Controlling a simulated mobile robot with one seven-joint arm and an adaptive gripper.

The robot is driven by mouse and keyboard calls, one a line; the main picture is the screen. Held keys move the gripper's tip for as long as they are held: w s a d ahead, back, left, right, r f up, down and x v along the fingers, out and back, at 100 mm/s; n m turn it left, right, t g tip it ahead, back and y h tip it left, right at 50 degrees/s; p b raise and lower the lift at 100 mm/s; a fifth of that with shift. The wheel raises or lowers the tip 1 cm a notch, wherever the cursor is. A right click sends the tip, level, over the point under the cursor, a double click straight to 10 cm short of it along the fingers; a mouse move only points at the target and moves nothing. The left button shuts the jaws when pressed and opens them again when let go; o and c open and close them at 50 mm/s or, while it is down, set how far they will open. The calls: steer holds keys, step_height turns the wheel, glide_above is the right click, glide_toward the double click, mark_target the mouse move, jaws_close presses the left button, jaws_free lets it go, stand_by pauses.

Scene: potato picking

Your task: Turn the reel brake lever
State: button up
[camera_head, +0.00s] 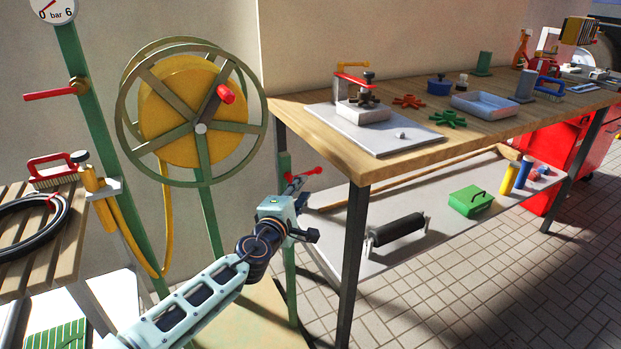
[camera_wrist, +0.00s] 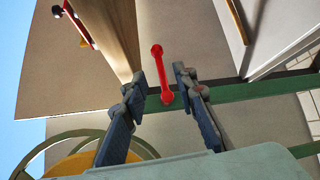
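The hose reel is a green spoked wheel (camera_head: 204,183) with a yellow drum (camera_head: 178,105) and a red crank knob (camera_head: 225,94). A small red lever (camera_head: 306,172) sits on a green post right of the reel, beside the workbench leg. My gripper (camera_head: 293,187) is at this lever. In the wrist view the red lever (camera_wrist: 161,72) lies between the two fingers of my gripper (camera_wrist: 159,73), with a gap on each side. The fingers are open and hold nothing. The reel rim (camera_wrist: 55,145) shows at lower left of the wrist view.
The wooden workbench (camera_head: 330,135) with a clamp and trays stands to the right, close to my gripper. A gauge post with another red lever (camera_head: 50,95) stands at left. A slatted table (camera_head: 55,240) holds a black hose. The tiled floor at lower right is clear.

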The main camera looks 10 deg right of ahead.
mark_target(313, 172)
steer(key=b+x, duration=0.2)
steer(key=x, duration=0.8)
steer(key=shift+w+d, duration=0.1)
steer(key=shift+w, duration=0.25)
steer(key=shift+c, duration=0.6)
jaws_close()
